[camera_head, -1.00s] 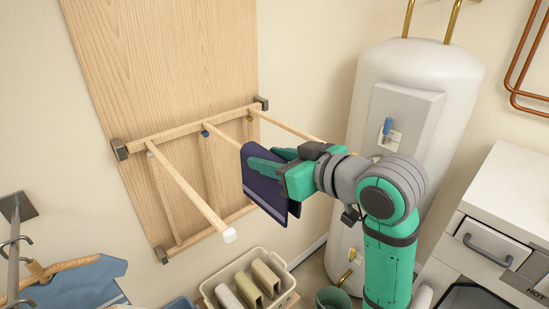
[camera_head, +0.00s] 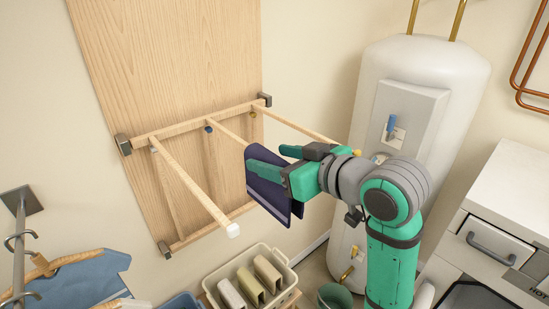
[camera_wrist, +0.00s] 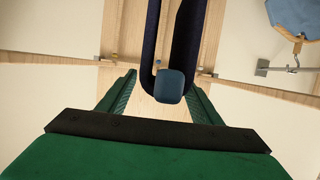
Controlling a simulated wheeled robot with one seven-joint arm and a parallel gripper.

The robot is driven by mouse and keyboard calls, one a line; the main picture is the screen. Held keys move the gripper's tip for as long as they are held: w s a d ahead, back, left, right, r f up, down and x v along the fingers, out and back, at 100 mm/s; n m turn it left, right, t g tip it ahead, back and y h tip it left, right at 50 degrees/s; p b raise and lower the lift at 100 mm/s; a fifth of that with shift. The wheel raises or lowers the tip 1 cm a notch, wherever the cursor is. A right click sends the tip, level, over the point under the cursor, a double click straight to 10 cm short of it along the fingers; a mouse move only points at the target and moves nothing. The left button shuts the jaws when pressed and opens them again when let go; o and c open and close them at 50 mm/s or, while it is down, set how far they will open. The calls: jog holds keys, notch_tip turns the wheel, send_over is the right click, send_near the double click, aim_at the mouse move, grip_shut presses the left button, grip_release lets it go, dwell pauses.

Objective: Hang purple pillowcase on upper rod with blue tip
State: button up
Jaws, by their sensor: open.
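The dark purple pillowcase (camera_head: 266,190) hangs folded over the middle rod (camera_head: 229,133), which has a blue collar at its wall end. In the wrist view the pillowcase (camera_wrist: 187,40) shows as a dark U-shaped fold, with the rod's blue tip (camera_wrist: 170,86) in front of it. My gripper (camera_head: 271,160) is open at the rod's outer end. In the wrist view its green fingers (camera_wrist: 160,84) stand apart on either side of the blue tip, with a gap to the cloth. The gripper hides the rod's outer end in the head view.
A white-tipped rod (camera_head: 190,185) sticks out to the left and a yellow-tipped rod (camera_head: 300,128) to the right. A water heater (camera_head: 425,75) stands behind my arm. A cream bin (camera_head: 283,288) with folded cloths is below. A blue garment (camera_head: 85,280) hangs at lower left.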

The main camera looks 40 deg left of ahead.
jog(key=v, duration=1)
jog(key=shift+d, duration=0.35)
jog(key=shift+r, duration=0.1)
